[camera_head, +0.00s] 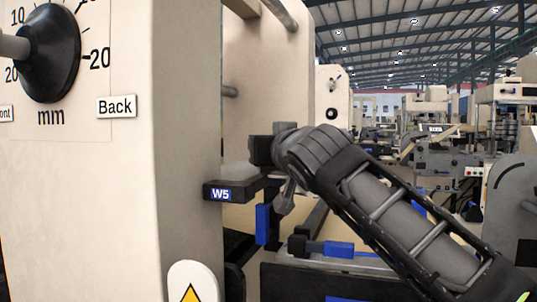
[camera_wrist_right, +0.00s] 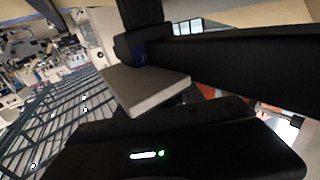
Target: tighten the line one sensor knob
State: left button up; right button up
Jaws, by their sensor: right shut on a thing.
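My right arm comes in from the right in the head view. Its gripper (camera_head: 263,151) is at the far side of the pale panel, just above a black bracket (camera_head: 262,187) with a blue W5 label (camera_head: 221,195). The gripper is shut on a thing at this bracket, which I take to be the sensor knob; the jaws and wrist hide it. In the right wrist view, a pale flat block (camera_wrist_right: 147,88) and a black bar (camera_wrist_right: 240,58) are close to the camera, and the knob cannot be made out. My left gripper is not in view.
A pale machine panel (camera_head: 180,130) fills the left side, with a large black dial knob (camera_head: 50,52) and a Back label (camera_head: 117,106). Blue clamp parts (camera_head: 338,249) and dark rails lie below my right arm. Other machines stand further back at right.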

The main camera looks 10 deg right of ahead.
jog(key=shift+s+a, duration=0.1)
jog(key=shift+a, duration=0.25)
jog(key=o, duration=1)
jog(key=shift+o, duration=0.8)
jog(key=shift+s+r, duration=0.15)
jog(key=shift+o, duration=1.2)
jog(key=shift+d, duration=0.1)
jog(key=shift+s+d, duration=0.1)
jog(key=shift+s, duration=0.5)
jog(key=s+b, duration=0.1)
jog(key=s, duration=0.5)
jog(key=shift+s+b, duration=0.25)
jog(key=shift+b, duration=0.15)
